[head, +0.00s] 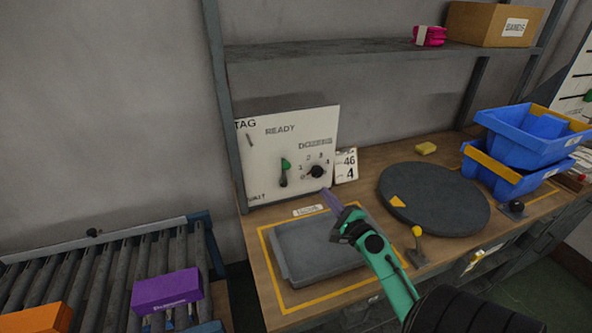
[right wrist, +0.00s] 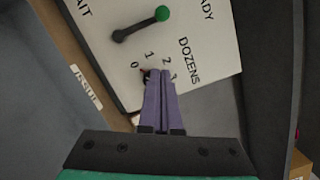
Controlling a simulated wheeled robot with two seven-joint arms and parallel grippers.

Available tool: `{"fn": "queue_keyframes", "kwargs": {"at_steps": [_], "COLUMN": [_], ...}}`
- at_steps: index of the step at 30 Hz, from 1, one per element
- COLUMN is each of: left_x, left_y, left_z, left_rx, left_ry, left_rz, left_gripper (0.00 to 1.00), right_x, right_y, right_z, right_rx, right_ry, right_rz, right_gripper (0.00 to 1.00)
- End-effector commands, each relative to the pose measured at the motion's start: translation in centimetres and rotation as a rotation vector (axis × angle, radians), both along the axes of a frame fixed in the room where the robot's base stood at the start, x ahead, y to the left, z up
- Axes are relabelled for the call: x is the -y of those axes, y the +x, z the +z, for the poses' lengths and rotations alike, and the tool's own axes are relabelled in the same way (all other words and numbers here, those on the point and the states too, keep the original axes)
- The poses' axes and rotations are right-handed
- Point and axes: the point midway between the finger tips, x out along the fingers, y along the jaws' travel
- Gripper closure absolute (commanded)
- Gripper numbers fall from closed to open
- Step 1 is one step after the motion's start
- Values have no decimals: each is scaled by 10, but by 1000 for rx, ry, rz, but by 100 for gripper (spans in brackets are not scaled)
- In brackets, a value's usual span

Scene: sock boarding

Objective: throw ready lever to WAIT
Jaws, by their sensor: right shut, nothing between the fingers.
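The ready lever (head: 285,168) is on a white panel (head: 262,150) standing at the back of the bench. Its green knob points up toward the READY label; the WAIT label is at the panel's lower left. In the right wrist view the lever (right wrist: 140,25) has its green knob on the READY side. My right gripper (head: 328,196) is shut and empty, its purple fingers in front of and below the panel. In the right wrist view its fingertips (right wrist: 154,72) overlap the DOZENS dial, mostly hiding it, and are apart from the lever. My left gripper is not in view.
The DOZENS dial (head: 316,171) is right of the lever, with a 46/4 card (head: 346,166) beside the panel. A grey tray (head: 290,262) lies below; a round dark turntable (head: 440,200) and blue bins (head: 527,137) are to the right. A roller conveyor (head: 100,280) is left.

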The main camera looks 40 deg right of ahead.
Motion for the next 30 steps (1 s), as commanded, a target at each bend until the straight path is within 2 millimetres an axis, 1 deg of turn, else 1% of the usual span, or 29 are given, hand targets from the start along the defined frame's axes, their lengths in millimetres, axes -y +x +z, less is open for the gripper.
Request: {"fn": "queue_keyframes", "kwargs": {"at_steps": [4,7,12,15,17,19,20,22,26,30], "left_x": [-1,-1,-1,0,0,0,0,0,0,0], "left_y": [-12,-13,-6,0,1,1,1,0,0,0], "left_z": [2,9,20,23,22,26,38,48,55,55], "left_rx": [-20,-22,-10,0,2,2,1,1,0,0], "left_ry": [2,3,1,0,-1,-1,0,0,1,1], "left_rz": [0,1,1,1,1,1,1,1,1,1], "left_gripper": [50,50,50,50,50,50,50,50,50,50], "right_x": [0,3,10,14,16,18,10,-1,-12,-15], "right_y": [5,19,54,76,89,103,103,107,112,113], "right_z": [2,5,9,10,9,13,20,26,28,26], "right_rx": [0,1,1,1,2,0,-2,-2,-2,-3], "right_ry": [-1,-2,-5,-3,-4,-3,-2,-1,-2,-4], "right_rz": [2,3,2,1,2,2,4,4,3,2], "right_gripper": [100,100,100,100,100,100,100,100,100,100]}}
